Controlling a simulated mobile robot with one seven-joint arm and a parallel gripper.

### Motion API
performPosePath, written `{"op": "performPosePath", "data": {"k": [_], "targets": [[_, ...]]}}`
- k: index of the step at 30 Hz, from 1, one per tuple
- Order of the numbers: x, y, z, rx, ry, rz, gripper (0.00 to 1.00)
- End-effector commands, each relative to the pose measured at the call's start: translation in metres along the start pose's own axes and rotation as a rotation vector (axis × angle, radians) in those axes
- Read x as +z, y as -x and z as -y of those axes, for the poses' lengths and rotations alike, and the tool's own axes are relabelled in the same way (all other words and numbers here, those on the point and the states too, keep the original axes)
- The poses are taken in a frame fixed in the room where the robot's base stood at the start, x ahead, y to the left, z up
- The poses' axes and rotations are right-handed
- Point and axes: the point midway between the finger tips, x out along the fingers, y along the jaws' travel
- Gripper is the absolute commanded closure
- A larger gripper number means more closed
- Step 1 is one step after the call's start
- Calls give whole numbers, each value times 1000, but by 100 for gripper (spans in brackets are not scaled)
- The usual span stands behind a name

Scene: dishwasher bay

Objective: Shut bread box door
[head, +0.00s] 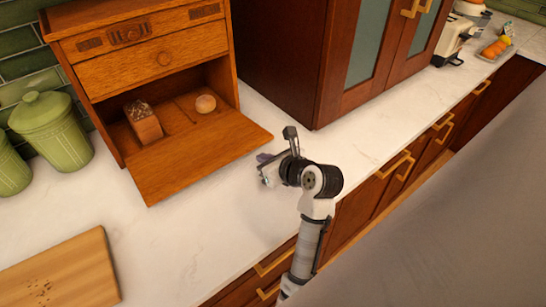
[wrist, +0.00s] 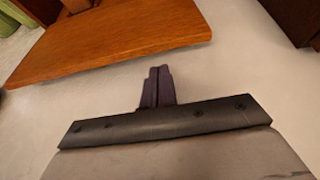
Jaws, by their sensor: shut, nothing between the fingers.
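The wooden bread box (head: 150,70) stands on the counter at the upper left of the head view. Its door (head: 200,160) is folded down and open, reaching out over the counter. The door's front part also shows in the wrist view (wrist: 120,45).
Green canisters (head: 52,130) stand left of the bread box. A cutting board (head: 62,275) lies at the lower left. A dark wooden cabinet (head: 300,60) with glass doors stands to the right. The counter (head: 190,235) in front of the door is clear.

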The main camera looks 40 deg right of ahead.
Motion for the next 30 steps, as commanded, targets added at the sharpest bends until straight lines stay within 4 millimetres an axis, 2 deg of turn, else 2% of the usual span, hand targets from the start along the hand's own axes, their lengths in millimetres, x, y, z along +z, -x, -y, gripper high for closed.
{"op": "performPosePath", "data": {"k": [6, 10, 23, 30], "targets": [[1, -30, 0, 0, 1, -1, 100], [0, -38, 0, 0, 1, 0, 100], [1, -39, 1, -1, 3, 0, 100], [4, -38, 12, -2, 4, -3, 100]]}}
